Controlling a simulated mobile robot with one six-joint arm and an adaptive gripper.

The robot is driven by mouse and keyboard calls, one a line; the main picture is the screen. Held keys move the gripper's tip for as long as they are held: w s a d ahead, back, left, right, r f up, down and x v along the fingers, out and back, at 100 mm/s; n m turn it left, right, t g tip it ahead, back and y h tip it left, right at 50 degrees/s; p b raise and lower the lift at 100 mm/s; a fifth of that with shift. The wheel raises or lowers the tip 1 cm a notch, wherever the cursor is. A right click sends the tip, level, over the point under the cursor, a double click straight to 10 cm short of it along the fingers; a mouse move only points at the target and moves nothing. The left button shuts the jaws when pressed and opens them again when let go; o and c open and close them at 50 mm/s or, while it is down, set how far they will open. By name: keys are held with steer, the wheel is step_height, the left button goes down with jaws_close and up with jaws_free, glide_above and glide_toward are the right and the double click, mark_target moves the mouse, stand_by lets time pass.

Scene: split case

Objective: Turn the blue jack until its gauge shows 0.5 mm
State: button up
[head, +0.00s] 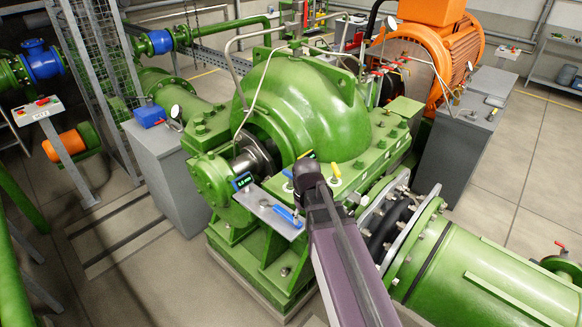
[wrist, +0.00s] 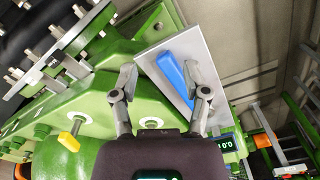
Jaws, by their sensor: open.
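The blue jack (head: 288,215) shows as a blue bar on a light grey plate (head: 262,205) at the side of the green pump. In the wrist view the blue jack (wrist: 174,78) lies tilted between the fingers of my gripper (wrist: 160,72). The fingers are spread, with a gap on its left; whether the right finger touches it I cannot tell. A small gauge (head: 242,181) with a lit display sits at the plate's far end. The gauge also shows in the wrist view (wrist: 226,143), turned over; its digits are too small to read surely.
Bolts and a green casing (head: 310,100) crowd the space around. A grey cabinet (head: 165,165) stands to the left. A thin pipe runs over the pump.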

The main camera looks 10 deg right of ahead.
mark_target(290, 173)
steer(key=w+r+n+p, duration=0.2)
steer(key=w+r+p, duration=0.4)
steer(key=w, duration=0.5)
steer(key=w+r+n+p, duration=0.3)
steer(key=w+r+p, duration=0.3)
steer(key=w, duration=0.5)
steer(key=shift+w+r, duration=0.3)
steer(key=shift+r, duration=0.3)
steer(key=shift+f, duration=0.1)
step_height(290, 173, down, 14)
steer(key=b, duration=1.4)
steer(key=shift+r, duration=0.2)
steer(key=shift+c, duration=0.2)
jaws_close()
